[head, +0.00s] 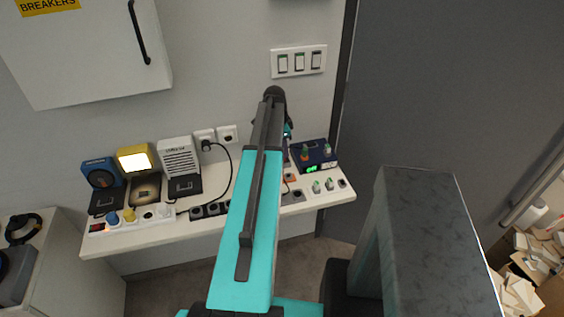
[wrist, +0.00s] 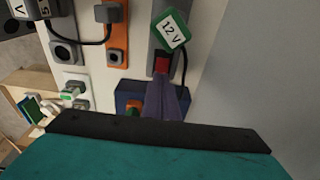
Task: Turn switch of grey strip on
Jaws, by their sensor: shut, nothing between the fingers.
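In the wrist view a grey strip (wrist: 157,42) runs up to the top edge, with a red switch (wrist: 162,65) at its near end. My gripper (wrist: 163,82) is shut and empty, its purple fingertips right at the near edge of the switch; I cannot tell whether they touch it. The fingers cover part of the switch, and whether it is on or off does not show. In the head view my arm hides most of the gripper and this area.
An orange strip (wrist: 117,40) and a dark grey strip (wrist: 64,54) lie left of the grey one. A blue box (wrist: 126,98) sits beside the fingers. The head view shows a white shelf (head: 100,243), a white strip (head: 98,230) and wall switches (head: 299,62).

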